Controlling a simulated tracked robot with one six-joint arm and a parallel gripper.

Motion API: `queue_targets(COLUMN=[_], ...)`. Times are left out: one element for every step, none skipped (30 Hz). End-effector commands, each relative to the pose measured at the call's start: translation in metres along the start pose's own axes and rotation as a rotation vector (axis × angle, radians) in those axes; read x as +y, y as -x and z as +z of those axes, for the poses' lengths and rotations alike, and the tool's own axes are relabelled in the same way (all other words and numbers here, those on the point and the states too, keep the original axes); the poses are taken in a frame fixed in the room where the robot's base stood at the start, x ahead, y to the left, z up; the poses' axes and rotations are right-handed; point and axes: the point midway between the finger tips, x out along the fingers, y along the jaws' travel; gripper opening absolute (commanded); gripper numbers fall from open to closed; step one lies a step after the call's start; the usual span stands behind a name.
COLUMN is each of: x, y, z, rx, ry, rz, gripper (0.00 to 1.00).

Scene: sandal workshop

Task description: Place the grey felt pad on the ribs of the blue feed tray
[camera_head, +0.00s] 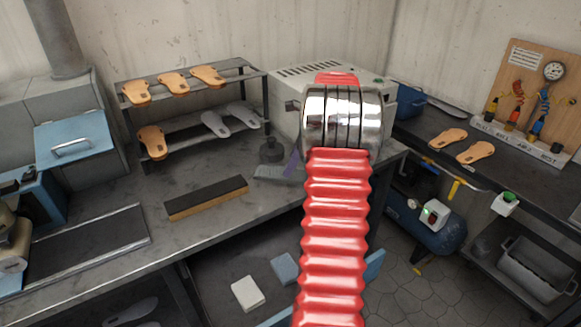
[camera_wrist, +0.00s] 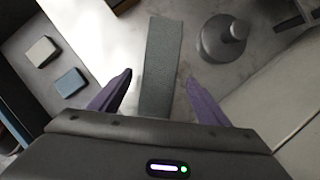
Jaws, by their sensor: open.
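A long grey strip, which looks like the felt pad (camera_wrist: 163,55), lies on the bench between the spread purple fingers of my open gripper (camera_wrist: 159,80). Its near end is hidden by the gripper body. Neither finger visibly touches it. In the head view, part of a grey piece (camera_head: 270,172) shows beside one purple finger (camera_head: 292,163); my red arm hides the rest of the gripper. Blue edges (camera_head: 374,266) show low behind my arm; I cannot tell whether they belong to the feed tray. No ribs are clearly visible.
A dark round-based object (camera_wrist: 222,40) stands right of the strip. A black-topped block (camera_head: 207,198) lies on the bench. A rack (camera_head: 190,125) of footbed pieces and a pale machine (camera_head: 325,90) stand behind. A white block (camera_head: 247,292) and a blue block (camera_head: 286,269) lie lower down.

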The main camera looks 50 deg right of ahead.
Motion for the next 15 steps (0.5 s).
queue_targets(x=[-0.001, -0.001, -0.001, -0.001, -0.001, -0.001, -0.001, -0.001, -0.001, -0.001, -0.001, -0.001, 0.000, 0.000, 0.000], y=[0.011, 0.016, 0.022, 0.028, 0.033, 0.040, 0.045, 0.050, 0.056, 0.060, 0.064, 0.068, 0.070, 0.072, 0.075], z=[0.000, 0.000, 0.000, 0.000, 0.000, 0.000, 0.000, 0.000, -0.001, -0.001, -0.001, -0.001, -0.001, -0.001, -0.001], rx=[0.000, -0.001, 0.000, 0.000, 0.000, 0.000, 0.000, 0.000, 0.000, 0.001, 0.001, 0.001, 0.001, 0.001, 0.001], ry=[0.000, 0.000, 0.000, 0.000, 0.001, 0.001, 0.001, 0.001, 0.000, 0.000, 0.000, 0.000, 0.000, 0.000, 0.000], rz=[-0.004, -0.003, -0.003, -0.002, -0.003, -0.004, -0.003, -0.003, -0.003, -0.002, -0.002, -0.002, -0.001, 0.000, 0.000], gripper=[0.70, 0.70, 0.70, 0.70, 0.70, 0.70, 0.70, 0.70, 0.70, 0.70, 0.70, 0.70, 0.70, 0.70, 0.70])
